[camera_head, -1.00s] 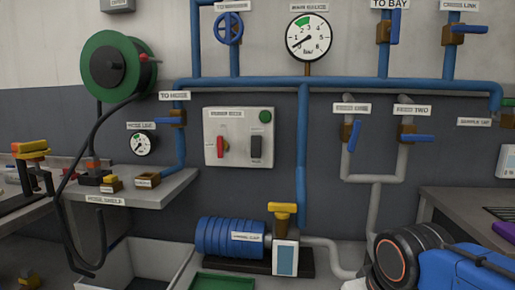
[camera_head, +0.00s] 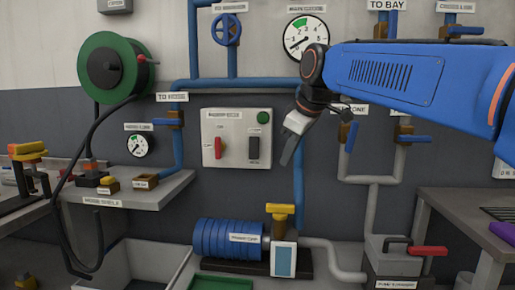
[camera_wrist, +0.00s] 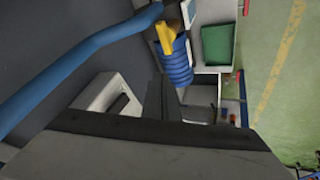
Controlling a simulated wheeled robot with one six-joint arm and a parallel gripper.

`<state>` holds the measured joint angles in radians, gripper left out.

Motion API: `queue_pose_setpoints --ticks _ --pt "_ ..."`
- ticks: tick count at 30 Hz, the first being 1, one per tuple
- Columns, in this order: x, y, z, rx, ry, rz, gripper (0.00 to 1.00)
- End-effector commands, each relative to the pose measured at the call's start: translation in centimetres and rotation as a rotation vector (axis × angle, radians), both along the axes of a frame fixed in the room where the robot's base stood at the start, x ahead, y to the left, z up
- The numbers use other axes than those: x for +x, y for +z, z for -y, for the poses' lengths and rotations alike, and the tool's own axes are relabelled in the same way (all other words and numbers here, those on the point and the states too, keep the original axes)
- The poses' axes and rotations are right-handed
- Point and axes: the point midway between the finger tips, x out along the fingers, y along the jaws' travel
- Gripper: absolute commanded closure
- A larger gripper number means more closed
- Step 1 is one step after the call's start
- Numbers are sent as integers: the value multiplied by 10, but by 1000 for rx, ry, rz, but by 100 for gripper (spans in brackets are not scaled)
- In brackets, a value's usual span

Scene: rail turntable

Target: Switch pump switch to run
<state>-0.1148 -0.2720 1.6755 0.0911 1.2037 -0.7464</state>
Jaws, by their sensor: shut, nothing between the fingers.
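A pale control box (camera_head: 236,138) is on the wall at the middle of the head view. It has a red switch (camera_head: 217,147) on the left, a black switch (camera_head: 253,148) on the right and a green round button (camera_head: 263,117) at top right. The small labels are too blurred to read, so I cannot tell which one is the pump switch. Both handles look upright. My gripper (camera_head: 287,158) is shut and empty, pointing down and left, to the right of the box in the picture. I see no contact with the box.
A blue vertical pipe (camera_head: 298,195) runs behind my gripper. Below are a blue pump (camera_head: 227,238), a yellow handle (camera_head: 280,208) and a green tray (camera_head: 220,283). A shelf (camera_head: 150,190) juts out at left. A red-handled unit (camera_head: 400,260) stands at lower right.

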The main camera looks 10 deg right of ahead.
Motion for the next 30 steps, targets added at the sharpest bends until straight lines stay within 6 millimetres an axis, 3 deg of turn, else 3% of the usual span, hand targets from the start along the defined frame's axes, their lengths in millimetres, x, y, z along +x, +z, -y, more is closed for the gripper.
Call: queue_pose_setpoints --ticks 6,12,30 --pt "51 45 -23 -52 155 46 100" --pt "77 69 -37 -87 247 75 100" --pt "86 73 -42 -99 279 84 100"
